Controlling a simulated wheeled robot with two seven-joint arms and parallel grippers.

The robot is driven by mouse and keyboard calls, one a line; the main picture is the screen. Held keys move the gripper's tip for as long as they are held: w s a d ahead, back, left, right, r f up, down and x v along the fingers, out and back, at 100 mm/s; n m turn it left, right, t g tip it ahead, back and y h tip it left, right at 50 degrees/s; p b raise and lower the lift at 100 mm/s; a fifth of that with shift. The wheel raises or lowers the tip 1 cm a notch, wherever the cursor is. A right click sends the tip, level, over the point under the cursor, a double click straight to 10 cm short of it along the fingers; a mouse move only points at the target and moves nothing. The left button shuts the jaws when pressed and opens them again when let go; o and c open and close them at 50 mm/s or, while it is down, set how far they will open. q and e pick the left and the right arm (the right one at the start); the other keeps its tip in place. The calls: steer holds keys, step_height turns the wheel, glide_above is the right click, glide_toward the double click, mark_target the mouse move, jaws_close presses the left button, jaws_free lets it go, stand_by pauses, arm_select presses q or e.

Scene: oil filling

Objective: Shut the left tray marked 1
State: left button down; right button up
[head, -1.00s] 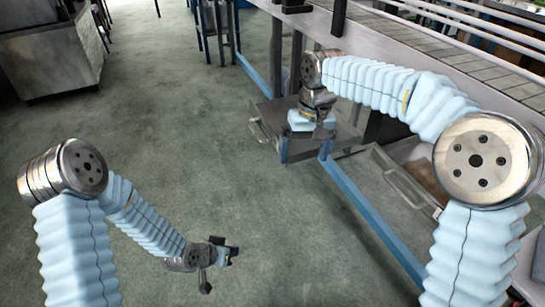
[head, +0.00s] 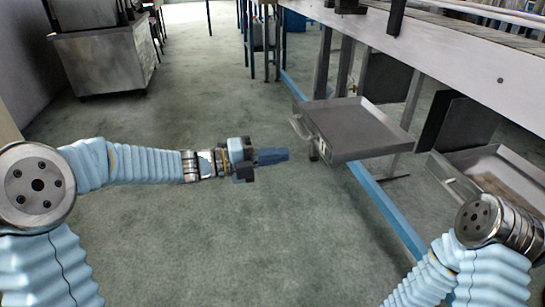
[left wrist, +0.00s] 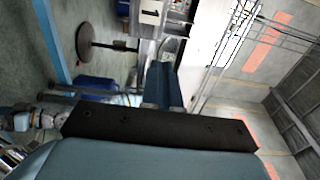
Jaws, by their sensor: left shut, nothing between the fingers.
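The left tray (head: 362,128) is a shallow grey metal tray that sticks out from under the workbench. Its front handle (head: 299,128) faces my left arm. A label with a black 1 (left wrist: 150,15) shows at the top of the left wrist view. My left gripper (head: 272,157) is shut and empty, its blue fingers pointing right toward the tray's front, with a small gap in the head view. The fingers also show in the left wrist view (left wrist: 163,85). My right arm is at the lower right of the head view, and its gripper is out of frame.
A second tray (head: 505,160) sticks out further right under the workbench (head: 470,65). A blue rail (head: 385,212) runs along the floor below the trays. A metal cabinet (head: 103,58) stands at the back left. The floor left of the trays is clear.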

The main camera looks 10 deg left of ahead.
mark_target(330, 148)
arm_select(q)
steer(key=x, duration=1)
steer(key=shift+w+d, duration=0.15)
steer(key=shift+d, duration=0.3)
steer(key=x, duration=1)
steer(key=shift+w+d, duration=0.2)
steer(key=shift+d, duration=0.15)
steer(key=p+x, duration=0.2)
steer(key=x, duration=1)
steer(key=shift+w+d+p, duration=0.1)
steer(key=shift+w+p, duration=0.1)
steer(key=shift+p, duration=0.2)
steer(key=shift+w+d+r, duration=0.1)
steer(key=shift+d, duration=0.1)
steer(key=shift+r, duration=0.1)
arm_select(e)
steer(key=d+r, duration=0.1)
steer(key=w+d+r, duration=0.1)
steer(key=r, duration=0.1)
arm_select(q)
steer(key=shift+d+r, duration=0.1)
arm_select(e)
steer(key=shift+s, duration=0.1)
